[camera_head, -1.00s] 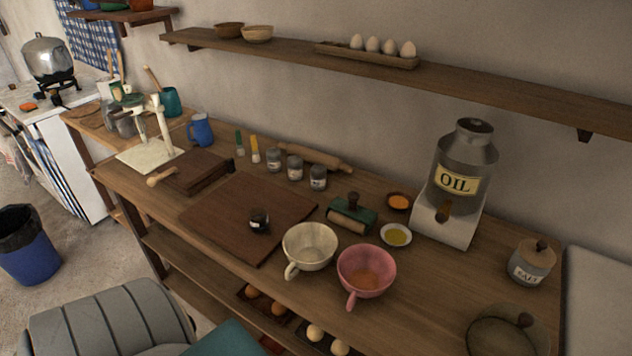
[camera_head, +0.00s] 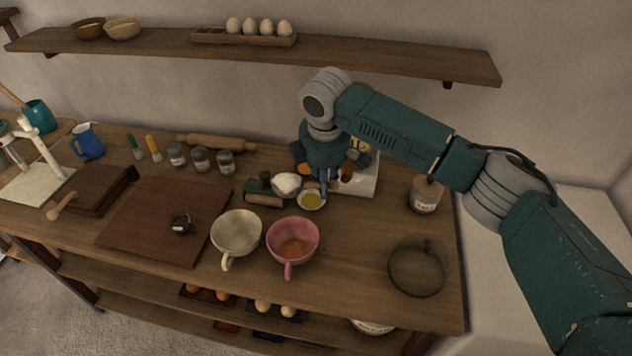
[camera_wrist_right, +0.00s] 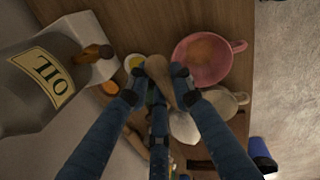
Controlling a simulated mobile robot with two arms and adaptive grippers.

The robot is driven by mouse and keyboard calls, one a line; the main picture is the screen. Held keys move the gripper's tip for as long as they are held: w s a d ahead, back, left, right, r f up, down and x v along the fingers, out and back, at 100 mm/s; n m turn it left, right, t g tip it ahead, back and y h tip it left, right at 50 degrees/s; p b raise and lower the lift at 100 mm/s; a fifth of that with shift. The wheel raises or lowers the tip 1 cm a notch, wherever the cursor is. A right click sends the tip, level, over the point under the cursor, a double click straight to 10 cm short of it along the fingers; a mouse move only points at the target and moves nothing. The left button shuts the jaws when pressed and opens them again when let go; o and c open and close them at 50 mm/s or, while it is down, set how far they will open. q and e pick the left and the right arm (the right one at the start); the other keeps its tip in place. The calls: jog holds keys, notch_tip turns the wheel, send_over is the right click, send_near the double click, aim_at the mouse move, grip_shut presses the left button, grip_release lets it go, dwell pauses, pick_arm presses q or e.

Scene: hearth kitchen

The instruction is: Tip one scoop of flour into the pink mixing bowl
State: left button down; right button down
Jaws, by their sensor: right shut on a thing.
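The pink mixing bowl (camera_head: 308,233) stands on the counter with something orange-brown in its bottom; it also shows in the right wrist view (camera_wrist_right: 213,77). My right gripper (camera_head: 325,183) reaches down behind the pink bowl, in front of the oil dispenser. In the right wrist view its fingers (camera_wrist_right: 160,80) are shut on the wooden handle of a scoop (camera_wrist_right: 158,68). The scoop's white, heaped load of flour (camera_head: 286,185) shows left of the gripper, behind and apart from the pink bowl. My left gripper is not in view.
A cream bowl (camera_head: 236,232) stands left of the pink bowl. A small dish with yellow contents (camera_head: 311,200) lies under the gripper. The oil dispenser (camera_wrist_right: 35,85) is close by. A glass lid (camera_head: 417,267) and salt jar (camera_head: 425,196) stand right.

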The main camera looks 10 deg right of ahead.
notch_tip(320, 180, down, 11)
jog(key=w+a+n+t+y+b, duration=0.1)
jog(key=n+t+y+b, duration=0.7)
jog(key=b, duration=0.9)
jog(key=shift+w+a+n+t, duration=0.3)
jog(key=shift+w+t, duration=0.55)
jog(key=shift+t, duration=0.65)
jog(key=shift+r, duration=0.1)
